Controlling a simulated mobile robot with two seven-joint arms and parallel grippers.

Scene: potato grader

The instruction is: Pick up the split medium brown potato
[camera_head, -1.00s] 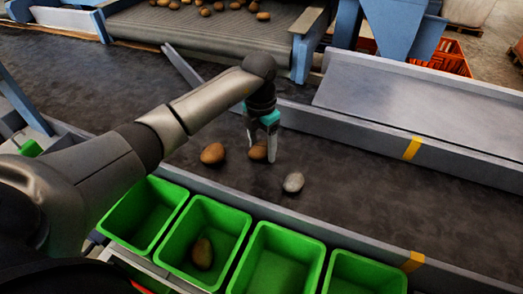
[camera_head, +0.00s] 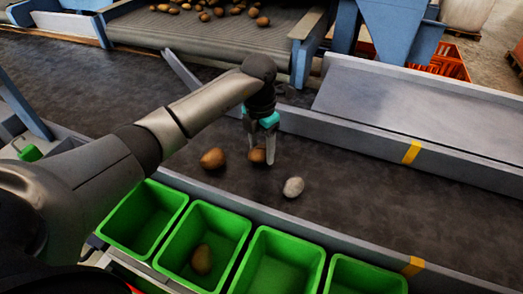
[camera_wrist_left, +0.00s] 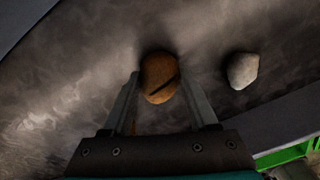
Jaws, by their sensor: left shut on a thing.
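The split brown potato (camera_head: 258,155) is between the fingers of my left gripper (camera_head: 261,158), just above or on the dark belt. In the left wrist view this potato (camera_wrist_left: 159,75) shows a dark slit across its face. My left gripper (camera_wrist_left: 160,95) is shut on it, one finger on each side. Another brown potato (camera_head: 213,158) lies on the belt just left of the gripper. A pale grey lump (camera_head: 293,187) lies to the right; it also shows in the left wrist view (camera_wrist_left: 242,70). My right gripper is not in view.
Green bins (camera_head: 274,232) stand in a row along the near belt edge; one holds a brown potato (camera_head: 202,259). The dark belt (camera_head: 370,195) is clear to the right. A metal chute (camera_head: 400,110) lies beyond it. More potatoes (camera_head: 237,13) lie on the upper conveyor.

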